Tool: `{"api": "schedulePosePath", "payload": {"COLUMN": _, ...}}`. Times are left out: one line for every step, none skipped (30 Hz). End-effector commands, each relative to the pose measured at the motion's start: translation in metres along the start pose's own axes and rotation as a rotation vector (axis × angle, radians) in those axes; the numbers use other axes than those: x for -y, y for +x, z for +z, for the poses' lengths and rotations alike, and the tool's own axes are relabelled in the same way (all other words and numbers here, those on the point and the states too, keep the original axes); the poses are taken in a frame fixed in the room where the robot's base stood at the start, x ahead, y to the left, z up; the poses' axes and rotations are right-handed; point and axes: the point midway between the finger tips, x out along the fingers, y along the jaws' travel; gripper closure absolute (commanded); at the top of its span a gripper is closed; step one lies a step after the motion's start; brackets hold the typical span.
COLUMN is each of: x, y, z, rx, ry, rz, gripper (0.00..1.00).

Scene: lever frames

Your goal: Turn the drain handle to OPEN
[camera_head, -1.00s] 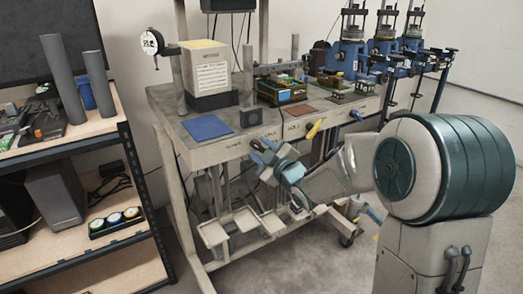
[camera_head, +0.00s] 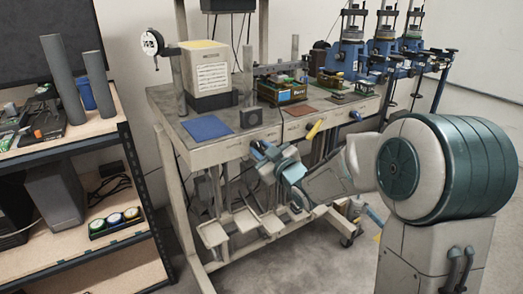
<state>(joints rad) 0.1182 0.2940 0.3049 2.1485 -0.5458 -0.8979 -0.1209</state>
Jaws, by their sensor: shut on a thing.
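The bench's pale front panel (camera_head: 236,147) carries a row of handles. A yellow handle (camera_head: 314,130) and a blue handle (camera_head: 356,115) show clear of my arm, to the right of my gripper. My gripper (camera_head: 262,151) is at the left part of this panel, shut on a handle there. That held handle is mostly hidden by my fingers and wrist, so its exact angle cannot be told. The lettering on the panel is too small to read, so I cannot tell which handle is marked drain.
A blue mat (camera_head: 207,128), a white box (camera_head: 208,66) and a dial gauge (camera_head: 152,42) are on the bench. Blue test stands (camera_head: 346,57) stand at the back right. A shelf (camera_head: 75,140) is at the left. The floor between shelf and bench is clear.

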Motion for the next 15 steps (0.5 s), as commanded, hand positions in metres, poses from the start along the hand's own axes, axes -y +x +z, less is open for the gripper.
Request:
{"api": "schedulePosePath", "payload": {"x": -0.0003, "y": -0.0003, "z": 0.0, "rx": 0.002, "ry": 0.044, "rz": 0.0, "gripper": 0.99}}
{"api": "schedulePosePath", "payload": {"x": -0.0005, "y": -0.0003, "z": 0.0, "rx": 0.002, "ry": 0.072, "rz": 0.0, "gripper": 0.99}}
{"api": "schedulePosePath", "payload": {"x": -0.0008, "y": -0.0004, "z": 0.0, "rx": 0.002, "ry": 0.111, "rz": 0.0, "gripper": 0.99}}
{"api": "schedulePosePath", "payload": {"x": -0.001, "y": -0.0004, "z": 0.0, "rx": 0.002, "ry": 0.139, "rz": 0.0, "gripper": 0.99}}
{"api": "schedulePosePath", "payload": {"x": -0.0011, "y": -0.0004, "z": 0.0001, "rx": 0.003, "ry": 0.168, "rz": 0.0, "gripper": 0.99}}
{"api": "schedulePosePath", "payload": {"x": -0.0012, "y": -0.0004, "z": 0.0001, "rx": 0.003, "ry": 0.206, "rz": 0.0, "gripper": 0.99}}
{"api": "schedulePosePath", "payload": {"x": -0.0012, "y": -0.0004, "z": 0.0, "rx": 0.003, "ry": 0.235, "rz": 0.0, "gripper": 0.99}}
{"api": "schedulePosePath", "payload": {"x": -0.0011, "y": -0.0003, "z": 0.0, "rx": 0.003, "ry": 0.264, "rz": 0.0, "gripper": 0.99}}
{"api": "schedulePosePath", "payload": {"x": -0.001, "y": -0.0003, "z": -0.0001, "rx": 0.003, "ry": 0.302, "rz": -0.001, "gripper": 0.99}}
{"api": "schedulePosePath", "payload": {"x": -0.001, "y": -0.0003, "z": -0.0002, "rx": 0.003, "ry": 0.331, "rz": -0.001, "gripper": 0.99}}
{"api": "schedulePosePath", "payload": {"x": -0.0011, "y": -0.0003, "z": -0.0002, "rx": 0.002, "ry": 0.359, "rz": -0.001, "gripper": 0.99}}
{"api": "schedulePosePath", "payload": {"x": -0.0014, "y": -0.0004, "z": -0.0002, "rx": 0.002, "ry": 0.397, "rz": -0.001, "gripper": 0.99}}
{"api": "schedulePosePath", "payload": {"x": -0.0017, "y": -0.0004, "z": -0.0002, "rx": 0.002, "ry": 0.426, "rz": 0.0, "gripper": 0.99}}
{"api": "schedulePosePath", "payload": {"x": -0.002, "y": -0.0005, "z": -0.0003, "rx": 0.002, "ry": 0.453, "rz": 0.0, "gripper": 0.99}}
{"api": "schedulePosePath", "payload": {"x": -0.0021, "y": -0.0005, "z": -0.0003, "rx": 0.003, "ry": 0.492, "rz": 0.0, "gripper": 0.99}}
